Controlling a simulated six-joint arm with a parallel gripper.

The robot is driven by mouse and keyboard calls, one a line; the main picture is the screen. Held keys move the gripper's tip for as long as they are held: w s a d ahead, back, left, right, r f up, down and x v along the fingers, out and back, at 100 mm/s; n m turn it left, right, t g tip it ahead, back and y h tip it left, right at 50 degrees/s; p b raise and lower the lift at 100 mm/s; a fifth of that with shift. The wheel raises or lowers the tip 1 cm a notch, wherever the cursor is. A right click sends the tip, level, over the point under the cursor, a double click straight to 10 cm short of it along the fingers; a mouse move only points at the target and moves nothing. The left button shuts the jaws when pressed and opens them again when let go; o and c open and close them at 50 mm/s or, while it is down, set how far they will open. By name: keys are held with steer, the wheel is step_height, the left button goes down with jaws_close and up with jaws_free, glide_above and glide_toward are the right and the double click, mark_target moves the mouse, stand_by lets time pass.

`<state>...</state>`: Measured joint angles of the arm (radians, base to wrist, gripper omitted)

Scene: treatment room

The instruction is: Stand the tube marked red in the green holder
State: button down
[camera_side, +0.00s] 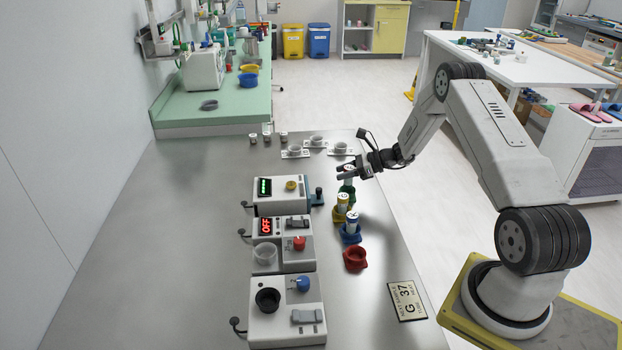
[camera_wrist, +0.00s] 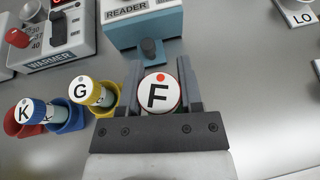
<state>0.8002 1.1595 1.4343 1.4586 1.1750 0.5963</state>
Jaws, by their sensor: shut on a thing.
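The tube marked red (camera_wrist: 158,92) has a white cap with a red dot and the letter F. My gripper (camera_wrist: 160,95) is shut on it, with a jaw on each side of the cap. Tube G (camera_wrist: 91,92) stands in the yellow holder (camera_side: 340,214). Tube K (camera_wrist: 33,112) stands in the blue holder (camera_side: 350,237).
The red holder (camera_side: 355,259) is empty, in front of the blue one. The reader (camera_side: 281,205), the warmer (camera_side: 278,228) and another box (camera_side: 285,325) stand to the left. Small dishes (camera_side: 317,140) sit behind. The left tabletop is clear.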

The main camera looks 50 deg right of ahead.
mark_target(344, 186)
steer(key=shift+f, duration=1.05)
steer(key=shift+f, duration=0.65)
stand_by(1.0)
steer(key=c, duration=0.5)
jaws_free()
steer(key=shift+c, duration=0.2)
steer(key=shift+s+d, duration=0.1)
steer(key=v, duration=1)
steer(key=shift+s+d+r, duration=0.15)
steer(key=shift+s+r, duration=0.05)
steer(key=shift+s, duration=0.05)
stand_by(0.5)
